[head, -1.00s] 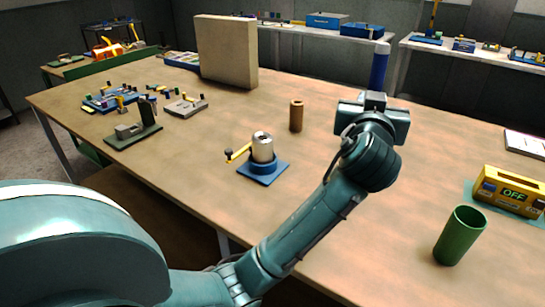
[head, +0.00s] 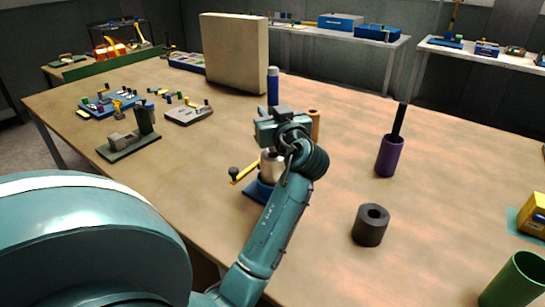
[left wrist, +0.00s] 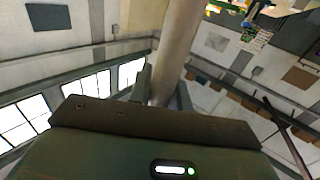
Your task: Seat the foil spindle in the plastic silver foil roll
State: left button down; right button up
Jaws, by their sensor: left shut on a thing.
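My left gripper (head: 274,118) points up and is shut on an upright blue rod with a pale top (head: 273,88), which I take to be the foil spindle. In the left wrist view a pale, greyish-tan shaft (left wrist: 178,50) rises between the fingers (left wrist: 163,92). A silver cylinder (head: 268,166), apparently the foil roll, stands on a blue base (head: 259,190) with a yellow crank. In the head view my left gripper and forearm overlap its top and right side, so its upper opening is hidden. The rod appears above the roll in the picture; their actual gap is unclear. My right gripper is out of view.
A brown roll (head: 314,124) stands just behind my gripper. A black roll (head: 371,226), a purple holder (head: 388,157) with a black rod and a green tube (head: 515,283) stand to the right. A tan panel (head: 236,52) stands at the back. Table between them is clear.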

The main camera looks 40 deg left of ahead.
aim_at(274, 150)
pick_arm(q)
notch_tip(274, 150, down, 7)
dwell(0.4)
jog(key=shift+f+b, duration=0.4)
jog(key=shift+b, duration=0.15)
jog(key=shift+f+b, duration=0.2)
jog(key=shift+b, duration=0.15)
jog(key=c, duration=1.3)
grip_release()
jog(key=shift+r, duration=0.15)
